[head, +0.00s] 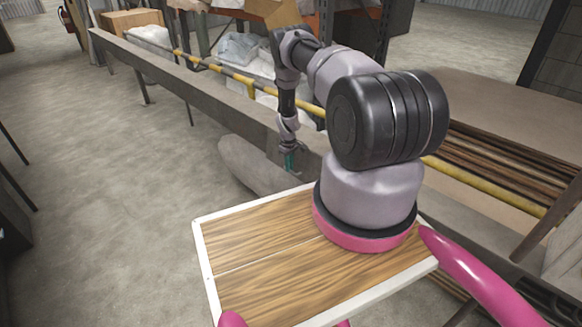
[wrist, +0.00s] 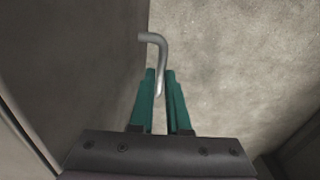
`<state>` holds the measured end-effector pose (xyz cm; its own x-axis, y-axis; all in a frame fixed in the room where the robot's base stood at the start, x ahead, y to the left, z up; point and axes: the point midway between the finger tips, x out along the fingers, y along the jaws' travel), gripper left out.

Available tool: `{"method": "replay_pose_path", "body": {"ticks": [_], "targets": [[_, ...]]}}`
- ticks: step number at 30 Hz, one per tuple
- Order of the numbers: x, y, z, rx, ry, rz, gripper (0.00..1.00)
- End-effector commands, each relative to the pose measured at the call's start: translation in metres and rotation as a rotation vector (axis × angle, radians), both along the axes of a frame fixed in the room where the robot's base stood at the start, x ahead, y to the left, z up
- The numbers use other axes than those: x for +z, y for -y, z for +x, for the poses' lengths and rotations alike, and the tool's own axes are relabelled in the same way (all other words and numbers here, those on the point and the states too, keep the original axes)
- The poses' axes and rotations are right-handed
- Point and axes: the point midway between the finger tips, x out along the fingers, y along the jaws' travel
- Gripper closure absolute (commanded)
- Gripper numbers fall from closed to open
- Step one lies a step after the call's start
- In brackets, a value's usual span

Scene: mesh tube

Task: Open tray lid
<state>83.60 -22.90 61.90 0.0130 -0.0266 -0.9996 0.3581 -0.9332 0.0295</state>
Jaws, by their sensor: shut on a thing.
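My gripper (head: 290,160) is at the end of my outstretched arm, by the long grey rail, with its teal fingers pointing down. In the wrist view, my gripper (wrist: 160,76) has its two narrow fingers close together around a thin, bent grey handle (wrist: 163,52). The handle's lower end lies between the fingers. A grey, rounded slab (head: 243,165) lies just left of the gripper in the head view, beside the rail. I cannot tell for sure that it is the tray lid. The handle is too small to make out in the head view.
The long grey rail (head: 185,88) on legs runs diagonally past the gripper. A yellow-and-black bar (head: 235,76) and wrapped bundles (head: 240,48) are behind it. A slatted wooden stack (head: 510,150) stands at right. The concrete floor (head: 110,200) at left is largely clear.

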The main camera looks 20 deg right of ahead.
Motion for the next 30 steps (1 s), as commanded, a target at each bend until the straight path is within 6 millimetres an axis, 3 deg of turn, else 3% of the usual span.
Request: {"method": "replay_pose_path", "body": {"ticks": [15, 30], "targets": [[0.034, -0.035, -0.012, -0.004, -0.157, 0.445, 1.0], [0.079, -0.052, -0.018, 0.0, -0.301, 0.84, 1.0]]}}
